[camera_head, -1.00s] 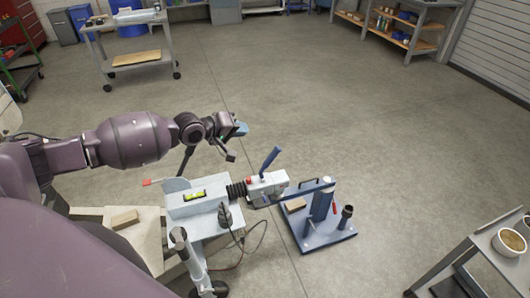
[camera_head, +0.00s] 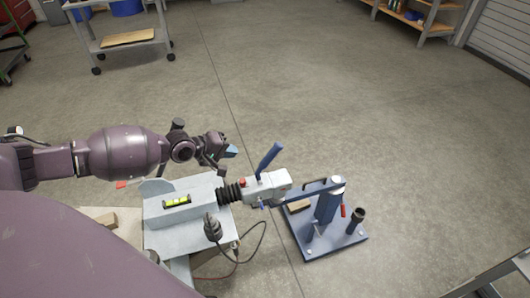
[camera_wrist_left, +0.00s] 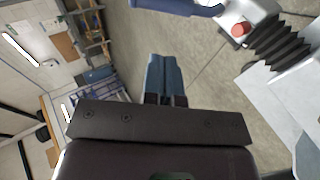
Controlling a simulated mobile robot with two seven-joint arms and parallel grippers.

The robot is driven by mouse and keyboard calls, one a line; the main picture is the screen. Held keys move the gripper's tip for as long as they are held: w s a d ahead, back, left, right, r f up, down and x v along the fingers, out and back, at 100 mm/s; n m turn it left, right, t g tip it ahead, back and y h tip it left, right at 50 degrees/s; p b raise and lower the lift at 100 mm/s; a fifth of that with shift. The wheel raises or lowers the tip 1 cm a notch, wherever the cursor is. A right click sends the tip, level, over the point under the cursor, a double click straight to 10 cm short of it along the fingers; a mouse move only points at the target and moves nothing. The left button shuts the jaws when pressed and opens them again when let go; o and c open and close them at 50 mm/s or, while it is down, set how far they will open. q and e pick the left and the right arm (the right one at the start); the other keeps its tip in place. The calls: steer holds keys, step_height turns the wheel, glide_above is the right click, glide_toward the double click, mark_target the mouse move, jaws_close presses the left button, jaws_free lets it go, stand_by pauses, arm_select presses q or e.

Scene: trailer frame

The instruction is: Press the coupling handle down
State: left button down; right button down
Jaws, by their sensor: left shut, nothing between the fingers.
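The blue coupling handle (camera_head: 268,158) stands up, tilted to the right, on the grey coupling head (camera_head: 267,186), which has a red button (camera_head: 242,183). In the left wrist view the handle (camera_wrist_left: 178,6) crosses the top edge, and the red button (camera_wrist_left: 240,29) shows at the upper right. My left gripper (camera_head: 231,152) is to the left of the handle and apart from it. Its blue fingers (camera_wrist_left: 163,76) are shut together with nothing between them. My right gripper is not in view.
A black bellows (camera_head: 229,193) joins the coupling to the grey trailer frame (camera_head: 160,215), which carries a yellow spirit level (camera_head: 177,200). A blue stand (camera_head: 325,207) on a base plate is at the right. A cable hangs below the frame. Open floor lies beyond.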

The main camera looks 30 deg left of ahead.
mark_target(268, 154)
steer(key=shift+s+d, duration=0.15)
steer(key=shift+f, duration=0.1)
